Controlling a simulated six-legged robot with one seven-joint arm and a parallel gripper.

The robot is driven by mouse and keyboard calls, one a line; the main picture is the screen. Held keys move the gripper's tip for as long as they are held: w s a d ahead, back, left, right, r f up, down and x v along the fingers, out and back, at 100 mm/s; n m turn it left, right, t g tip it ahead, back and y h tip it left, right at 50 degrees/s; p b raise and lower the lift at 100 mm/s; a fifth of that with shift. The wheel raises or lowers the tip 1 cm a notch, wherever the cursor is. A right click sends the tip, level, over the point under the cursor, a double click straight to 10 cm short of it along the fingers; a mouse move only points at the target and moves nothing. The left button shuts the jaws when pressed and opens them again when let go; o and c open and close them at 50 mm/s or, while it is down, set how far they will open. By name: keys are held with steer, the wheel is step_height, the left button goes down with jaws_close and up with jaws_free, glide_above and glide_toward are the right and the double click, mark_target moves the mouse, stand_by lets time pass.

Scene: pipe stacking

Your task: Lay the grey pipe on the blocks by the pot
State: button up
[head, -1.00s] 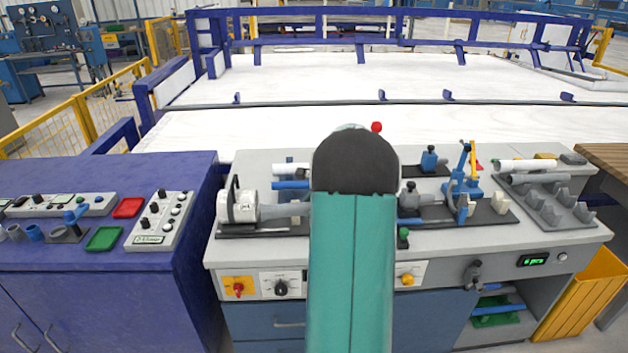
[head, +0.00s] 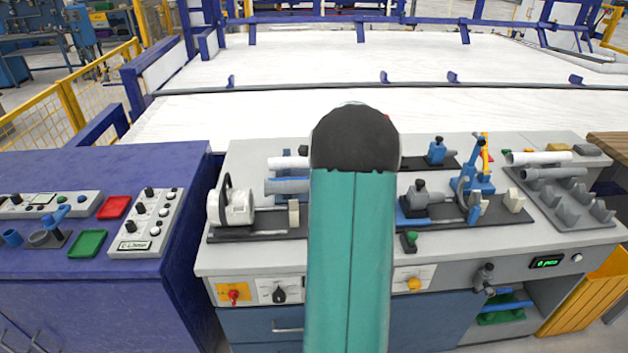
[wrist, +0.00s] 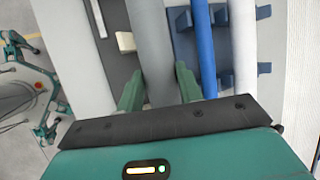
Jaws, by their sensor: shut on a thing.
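The grey pipe (head: 287,186) shows left of my arm in the head view, raised above the bench. In the wrist view the grey pipe (wrist: 151,45) runs between the two green fingers of my gripper (wrist: 160,88), which is shut on it. The white drum with a black handle (head: 231,207), perhaps the pot, stands on a dark base at the left of the bench. A cream block (head: 293,213) stands to its right and also shows left of the pipe in the wrist view (wrist: 126,41). My gripper is hidden behind my arm in the head view.
A blue pipe (wrist: 203,45) and a white pipe (wrist: 243,50) lie on a blue rack (wrist: 182,20) right of the held pipe. A blue clamp tool (head: 472,182) and a grey rack (head: 570,205) stand on the bench's right. A blue control desk (head: 190,230) is at left.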

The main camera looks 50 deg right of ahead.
steer(key=shift+w+a+f, duration=0.1)
steer(key=shift+w+a, duration=0.05)
steer(key=shift+a, duration=0.2)
steer(key=shift+f, duration=3.05)
steer(key=o, duration=1.1)
steer(key=shift+s, duration=0.2)
steer(key=v, duration=1.3)
steer(key=shift+s+r, duration=0.25)
steer(key=shift+r, duration=0.1)
